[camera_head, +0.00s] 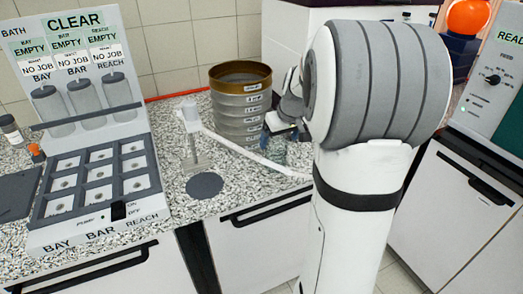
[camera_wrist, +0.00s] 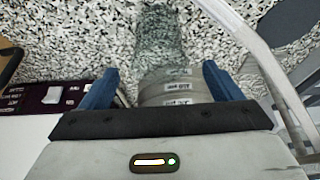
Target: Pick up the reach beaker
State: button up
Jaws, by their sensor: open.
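In the wrist view a translucent, pale grey cylinder with small white labels, which looks like the reach beaker (camera_wrist: 173,80), is between the two blue fingers of my gripper (camera_wrist: 161,70). The fingers are apart, one on each side of it, and I cannot tell whether either touches it. Its near part is hidden by my gripper's dark front edge. I cannot read which name its labels carry. In the head view my gripper (camera_head: 287,138) is low over the counter, just right of the sieve stack, and mostly hidden by my arm.
The brass-rimmed sieve stack (camera_head: 241,105) stands close to my gripper. A white curved bar (camera_head: 235,146) runs beside it over the counter, also on the right of the wrist view (camera_wrist: 272,75). A dark disc (camera_head: 205,185) and the rack panel (camera_head: 75,40) are to the left.

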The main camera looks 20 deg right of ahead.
jog(key=x, duration=0.7)
jog(key=shift+w+d+f+p, duration=0.1)
jog(key=shift+w+f+p, duration=0.15)
jog(key=shift+w+p, duration=0.15)
jog(key=shift+s, duration=0.1)
jog(key=shift+c, duration=0.4)
jog(key=c, duration=1)
